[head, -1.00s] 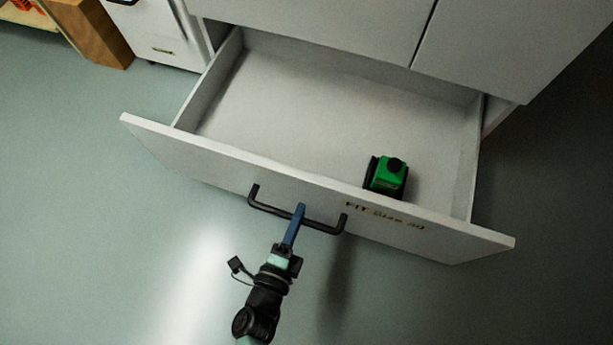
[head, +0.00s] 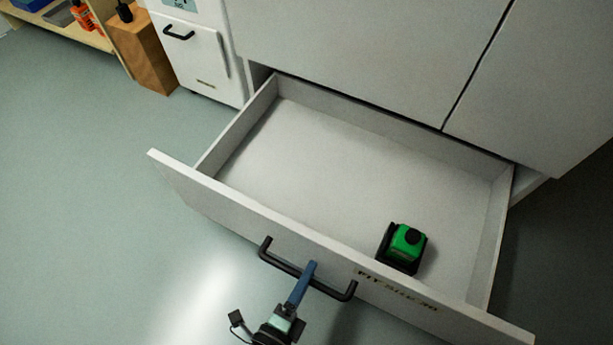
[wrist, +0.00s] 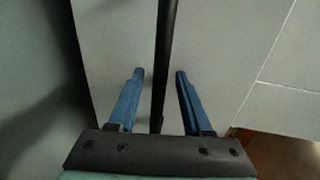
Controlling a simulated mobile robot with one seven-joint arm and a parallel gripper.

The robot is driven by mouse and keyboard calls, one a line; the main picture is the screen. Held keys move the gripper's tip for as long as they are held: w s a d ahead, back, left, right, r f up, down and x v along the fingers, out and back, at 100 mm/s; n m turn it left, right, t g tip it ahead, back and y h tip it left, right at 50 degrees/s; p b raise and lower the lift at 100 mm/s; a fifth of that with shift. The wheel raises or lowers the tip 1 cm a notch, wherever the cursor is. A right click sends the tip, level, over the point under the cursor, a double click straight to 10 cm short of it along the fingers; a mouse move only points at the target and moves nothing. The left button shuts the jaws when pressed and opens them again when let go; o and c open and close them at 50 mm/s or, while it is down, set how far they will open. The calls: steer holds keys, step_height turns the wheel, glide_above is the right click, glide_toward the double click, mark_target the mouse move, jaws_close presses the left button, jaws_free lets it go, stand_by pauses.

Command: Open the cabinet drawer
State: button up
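The cabinet drawer (head: 318,155) is pulled well out of the white cabinet (head: 350,50), and its inside shows from above. Its front panel (head: 215,200) carries a black bar handle (head: 283,267) and a partly legible label. My gripper (head: 311,267) is at the middle of the handle. In the wrist view the handle bar (wrist: 164,50) runs between the two blue fingers of my gripper (wrist: 157,76), with a gap on each side, so the fingers are open around it. A green and black device (head: 404,247) sits inside the drawer near the front right.
A white unit (head: 200,62) with a black handle stands left of the cabinet. Beside it are a brown wooden block (head: 143,55) and a low shelf (head: 95,38) with an orange item. The floor (head: 90,200) in front and left of the drawer is clear.

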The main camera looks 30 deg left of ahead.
steer(key=p+v, duration=0.4)
steer(key=v, duration=0.9)
steer(key=shift+p, duration=0.4)
